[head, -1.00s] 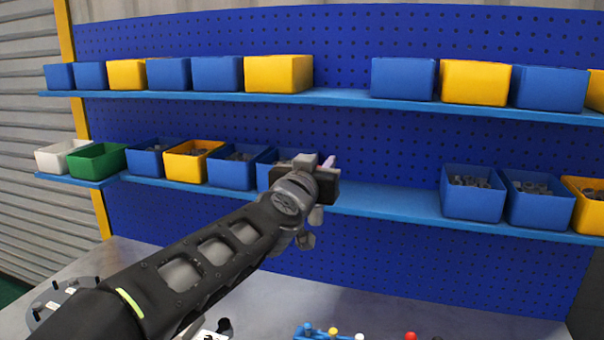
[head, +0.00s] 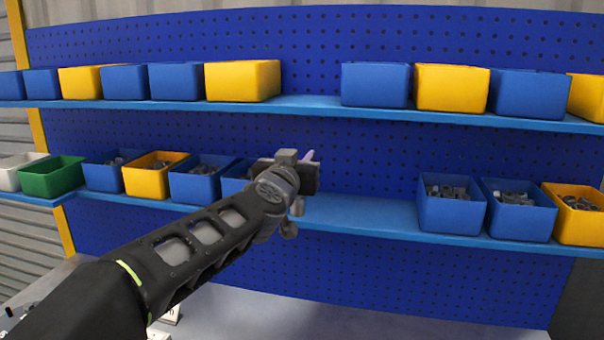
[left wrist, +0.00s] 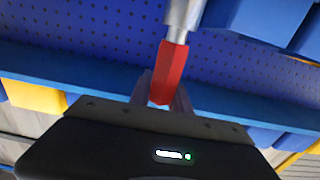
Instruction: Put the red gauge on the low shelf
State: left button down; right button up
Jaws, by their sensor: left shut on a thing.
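My left gripper (head: 304,172) is in front of the low shelf (head: 365,214), beside the bare stretch of it. In the left wrist view its fingers (left wrist: 162,92) are shut on the red gauge (left wrist: 172,68), which has a red six-sided grip and a grey metal part beyond it. In the head view the gripper and wrist hide most of the gauge; only a pale tip (head: 309,155) shows above the jaws. I cannot tell whether the gauge touches the shelf. My right gripper is not in view.
A blue bin (head: 236,180) stands left of the gripper, partly hidden. Another blue bin (head: 450,208) stands right of the bare stretch. The upper shelf (head: 310,106) with blue and yellow bins runs above. A blue pegboard (head: 380,155) closes the back.

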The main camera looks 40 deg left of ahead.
pick_arm(q)
jog(key=f+b+x, duration=0.2)
jog(key=f+x, duration=0.1)
jog(key=x, duration=1.3)
jog(key=shift+s+f, duration=0.1)
jog(key=f+b, duration=0.3)
jog(key=f, duration=0.1)
jog(key=shift+w+a, duration=0.1)
jog(key=shift+w, duration=0.15)
jog(key=shift+s, duration=0.1)
